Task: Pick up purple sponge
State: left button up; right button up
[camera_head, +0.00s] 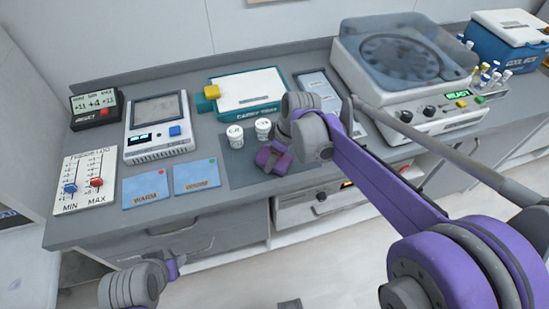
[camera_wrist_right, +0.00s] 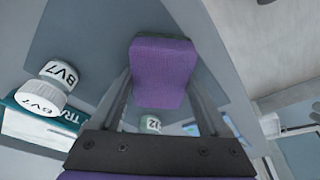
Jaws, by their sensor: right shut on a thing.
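The purple sponge (camera_wrist_right: 162,72) sits between the two fingers of my right gripper (camera_wrist_right: 163,90) in the right wrist view. The gripper is shut on it, with a finger along each side. In the head view my right gripper (camera_head: 272,158) is low over the dark grey mat at the counter's front; purple shows there, but I cannot separate sponge from gripper. Whether the sponge touches the mat is unclear. My left arm shows at the lower left of the head view; its gripper is not clearly visible.
Two white-capped bottles (camera_head: 235,136) (camera_head: 263,128) stand close beside the right gripper. A teal tray (camera_head: 250,92) lies behind them. Blue WARM card (camera_head: 146,190) and another blue card (camera_head: 196,177) lie left. A centrifuge (camera_head: 405,75) stands right, behind my right arm.

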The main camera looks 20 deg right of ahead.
notch_tip(320, 180, up, 10)
jog(key=p, duration=0.1)
jog(key=shift+r, duration=0.25)
jog(key=o, duration=0.9)
jog(key=c, duration=0.7)
jog(key=shift+o, duration=0.2)
jog(key=shift+s+f, duration=0.1)
